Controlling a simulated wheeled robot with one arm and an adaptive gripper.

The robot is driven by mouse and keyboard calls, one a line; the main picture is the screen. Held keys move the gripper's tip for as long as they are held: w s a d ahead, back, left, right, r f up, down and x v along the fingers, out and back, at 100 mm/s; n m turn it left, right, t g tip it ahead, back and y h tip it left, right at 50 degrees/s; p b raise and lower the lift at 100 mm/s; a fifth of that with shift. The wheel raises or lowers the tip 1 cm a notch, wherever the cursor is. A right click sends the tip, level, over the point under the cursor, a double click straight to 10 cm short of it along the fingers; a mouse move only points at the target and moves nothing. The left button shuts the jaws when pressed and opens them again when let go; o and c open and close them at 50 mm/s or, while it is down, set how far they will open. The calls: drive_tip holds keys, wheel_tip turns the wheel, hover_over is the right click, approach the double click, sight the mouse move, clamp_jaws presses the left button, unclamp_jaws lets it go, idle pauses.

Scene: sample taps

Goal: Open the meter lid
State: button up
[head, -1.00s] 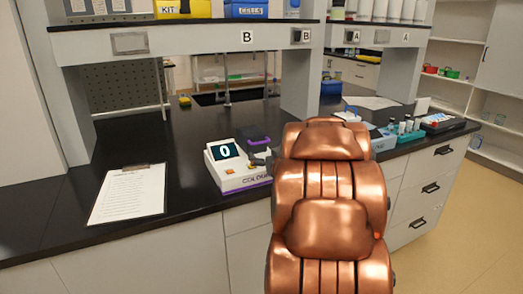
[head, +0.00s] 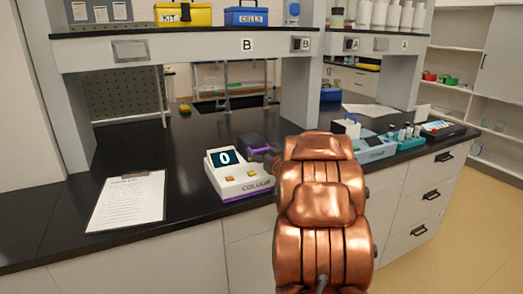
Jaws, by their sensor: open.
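The meter (head: 238,186) is a white box on the black bench, with a dark display reading 0, an orange and a yellow button, and a purple base strip. Its dark lid (head: 255,138), with purple on it, shows at the back right of the meter. I cannot tell clearly whether it is shut or partly raised. My gripper (head: 262,154) is a small dark shape at the meter's right, close to the lid. It is open, and whether it touches the lid cannot be told. My copper arm hides the meter's right side and part of the gripper.
A clipboard with paper (head: 127,201) lies left of the meter. Right of my arm stand a white and blue device (head: 373,148), a teal rack with vials (head: 408,142) and a dark tray (head: 442,129). A shelf (head: 190,42) spans above. The bench behind the clipboard is clear.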

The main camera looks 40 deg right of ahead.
drive_tip(key=shift+w+d, duration=0.1)
drive_tip(key=shift+w, duration=0.2)
drive_tip(key=c, duration=1.5)
drive_tip(key=shift+o, duration=0.2)
drive_tip(key=shift+r, duration=0.1)
